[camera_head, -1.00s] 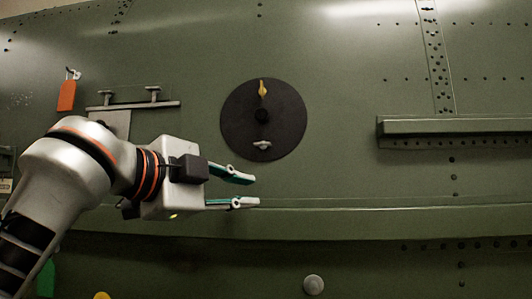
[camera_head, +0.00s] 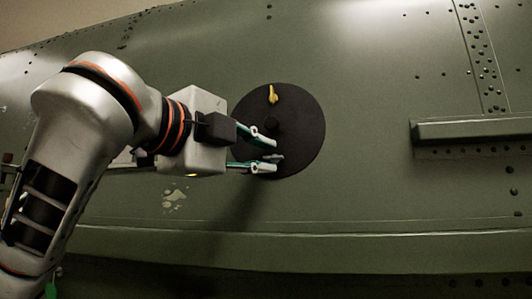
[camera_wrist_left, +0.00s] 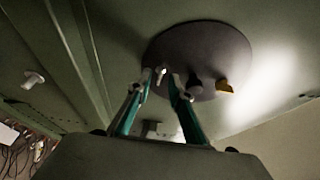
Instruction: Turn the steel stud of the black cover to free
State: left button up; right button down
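The round black cover (camera_head: 302,125) lies flat on the green fuselage skin, with a dark knob (camera_head: 271,125) at its middle. A yellow stud (camera_head: 272,94) stands near its top edge. My left gripper (camera_head: 268,153) comes in from the left, its fingertips over the cover's lower part, where they largely hide the steel stud. In the left wrist view the steel stud (camera_wrist_left: 161,74) appears between the open fingertips (camera_wrist_left: 156,86), apparently untouched; depth is hard to judge. The cover (camera_wrist_left: 205,42) and yellow stud (camera_wrist_left: 224,87) also show there. My right gripper is out of view.
A green ledge (camera_head: 465,130) juts from the skin at the right, and a long rail (camera_head: 330,248) runs below the cover. A pale knob (camera_wrist_left: 33,79) shows at the left of the wrist view. The skin between cover and ledge is clear.

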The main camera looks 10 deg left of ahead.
pick_arm(q)
jog(key=shift+w+d, duration=0.25)
jog(key=shift+w, duration=0.4)
grip_shut()
